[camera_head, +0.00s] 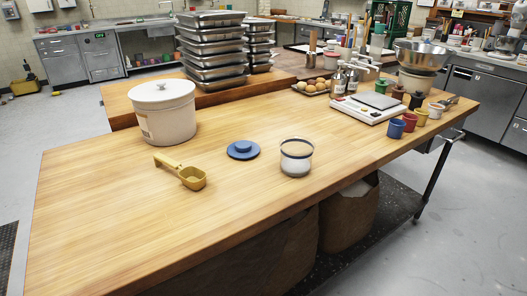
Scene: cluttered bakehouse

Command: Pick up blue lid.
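The blue lid (243,150) is round with a raised knob on top. It lies flat on the wooden worktop (110,230), near the middle of the view. A clear jar (296,157) with pale contents stands just to its right, apart from it. A yellow scoop (183,173) lies to the left and a little nearer. Neither of my grippers shows in the head view, so their state is hidden.
A large lidded white tub (163,111) stands behind the scoop. Stacked metal trays (212,50) stand behind. A scale (367,107), small coloured cups (396,128) and bottles (338,80) crowd the right. The worktop's front left is clear.

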